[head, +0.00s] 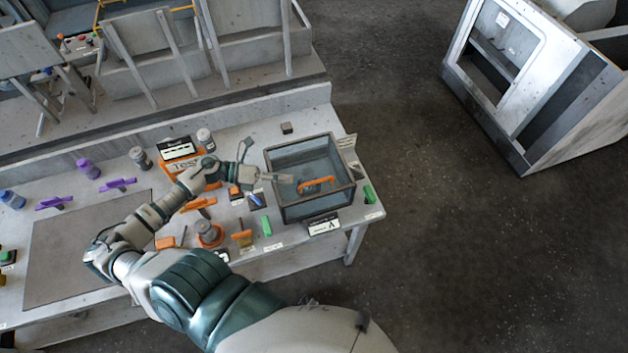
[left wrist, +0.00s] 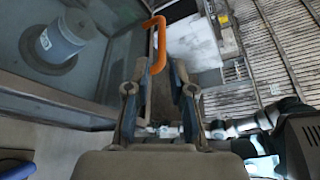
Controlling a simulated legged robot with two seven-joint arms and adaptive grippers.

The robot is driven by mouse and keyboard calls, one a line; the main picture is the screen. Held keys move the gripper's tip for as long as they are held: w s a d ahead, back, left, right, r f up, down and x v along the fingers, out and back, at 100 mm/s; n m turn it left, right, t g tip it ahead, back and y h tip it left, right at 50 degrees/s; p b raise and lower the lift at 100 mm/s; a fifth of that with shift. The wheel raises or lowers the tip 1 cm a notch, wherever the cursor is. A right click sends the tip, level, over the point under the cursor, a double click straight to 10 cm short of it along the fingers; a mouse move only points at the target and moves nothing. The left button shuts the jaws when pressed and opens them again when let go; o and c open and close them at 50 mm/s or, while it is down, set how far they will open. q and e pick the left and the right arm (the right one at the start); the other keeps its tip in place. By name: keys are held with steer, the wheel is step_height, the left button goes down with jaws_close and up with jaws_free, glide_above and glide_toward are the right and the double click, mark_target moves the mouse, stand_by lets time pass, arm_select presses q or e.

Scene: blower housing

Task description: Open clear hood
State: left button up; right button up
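The clear hood (head: 300,212) is a dark-framed transparent box at the right end of the table, and it looks closed. An orange handle (head: 316,184) shows at it, and also in the left wrist view (left wrist: 156,44). A grey-blue cylindrical part (left wrist: 62,42) shows through the clear panel. My left gripper (head: 268,161) is open and empty at the hood's left side, with its fingers spread. In the left wrist view the handle lies ahead, between the fingers' directions; I see no contact. My right gripper is in neither view.
Purple tools (head: 118,184) lie farther left. Open floor lies right of the table; a large grey cabinet (head: 530,85) stands beyond.

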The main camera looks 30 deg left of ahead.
mark_target(314, 183)
arm_select(q)
steer(key=x, duration=0.9)
steer(key=shift+w+d+p, duration=0.1)
steer(key=shift+d+p, duration=0.05)
steer(key=shift+p, duration=0.2)
jaws_close()
